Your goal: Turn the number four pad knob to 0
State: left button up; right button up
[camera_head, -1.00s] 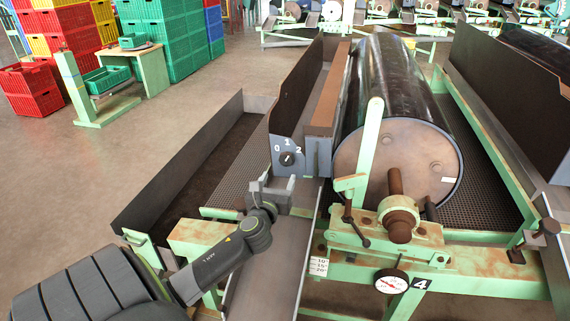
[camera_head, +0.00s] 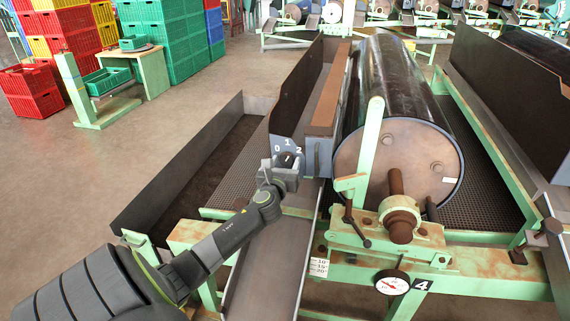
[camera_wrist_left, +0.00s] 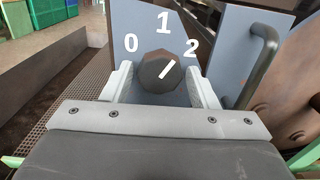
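The pad knob (camera_wrist_left: 160,72) is dark and faceted, on a grey-blue panel (camera_wrist_left: 228,45) marked 0, 1 and 2. In the head view the knob is largely hidden by my left gripper (camera_head: 279,168). In the left wrist view the two pale fingers of the left gripper (camera_wrist_left: 160,78) stand open on either side of the knob, with a narrow gap on each side. The label 4 (camera_head: 422,285) shows on the drum's frame. My right gripper is not in view.
A dark handle (camera_wrist_left: 262,60) sticks out right of the knob. The large drum (camera_head: 400,160) and its green frame (camera_head: 480,280) stand to the right. A long trough (camera_head: 195,165) lies left of the panel. Stacked crates (camera_head: 180,45) stand far back left, beyond open floor.

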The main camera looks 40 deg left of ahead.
pick_arm(q)
jog(key=c, duration=0.7)
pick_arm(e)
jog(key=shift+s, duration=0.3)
pick_arm(q)
jog(key=n, duration=0.5)
jog(key=shift+n, duration=0.4)
jog(key=n+b, duration=0.1)
jog(key=n, duration=0.4)
jog(key=shift+d, duration=0.1)
jog(key=n+b, duration=0.1)
jog(key=n, duration=0.3)
jog(key=shift+n+b, duration=0.4)
jog(key=shift+n, duration=1.1)
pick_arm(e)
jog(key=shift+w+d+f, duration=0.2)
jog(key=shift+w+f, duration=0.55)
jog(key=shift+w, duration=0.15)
pick_arm(q)
jog(key=shift+r, duration=0.1)
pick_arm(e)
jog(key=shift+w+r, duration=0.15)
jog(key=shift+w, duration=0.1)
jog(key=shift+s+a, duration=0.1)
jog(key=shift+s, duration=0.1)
